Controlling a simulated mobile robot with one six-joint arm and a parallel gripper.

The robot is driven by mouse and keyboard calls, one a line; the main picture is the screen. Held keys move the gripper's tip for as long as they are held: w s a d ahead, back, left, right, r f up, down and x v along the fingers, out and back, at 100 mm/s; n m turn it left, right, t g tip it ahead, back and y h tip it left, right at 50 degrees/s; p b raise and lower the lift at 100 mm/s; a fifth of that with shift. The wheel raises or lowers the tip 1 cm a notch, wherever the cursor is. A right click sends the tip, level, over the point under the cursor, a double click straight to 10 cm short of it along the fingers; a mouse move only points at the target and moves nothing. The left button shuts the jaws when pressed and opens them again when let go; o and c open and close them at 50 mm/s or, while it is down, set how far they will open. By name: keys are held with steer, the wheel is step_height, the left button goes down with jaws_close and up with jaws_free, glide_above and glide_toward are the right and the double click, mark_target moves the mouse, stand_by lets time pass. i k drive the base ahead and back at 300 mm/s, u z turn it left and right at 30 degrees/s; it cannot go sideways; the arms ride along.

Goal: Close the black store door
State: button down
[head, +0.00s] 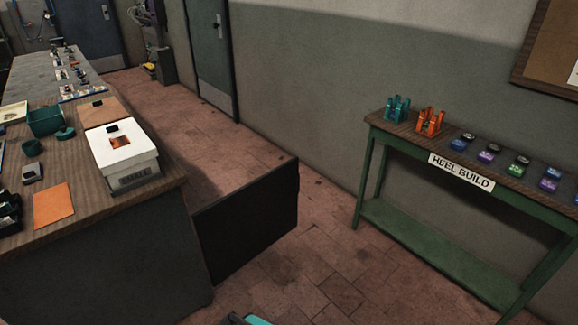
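The black store door (250,218) is a flat, dark panel low at the right end of the wooden-topped bench (165,195). It stands open, swung out over the tiled floor, with its near left edge by the bench corner and its free edge toward the right. Its handle and the inside of the store are not visible. My gripper's fingers do not show. Only a small dark and teal piece, seemingly of my arm, shows at the bottom edge, apart from the door in the picture.
A green table (440,255) labelled HEEL BUILD stands against the right wall, with orange and teal racks and several small tins. Tiled floor (335,250) is clear between it and the door. A white box (125,165) sits on the bench. A grey-green door (212,55) is shut behind.

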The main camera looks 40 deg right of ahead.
mark_target(234, 229)
steer(key=z, duration=0.1)
steer(key=i, duration=0.9)
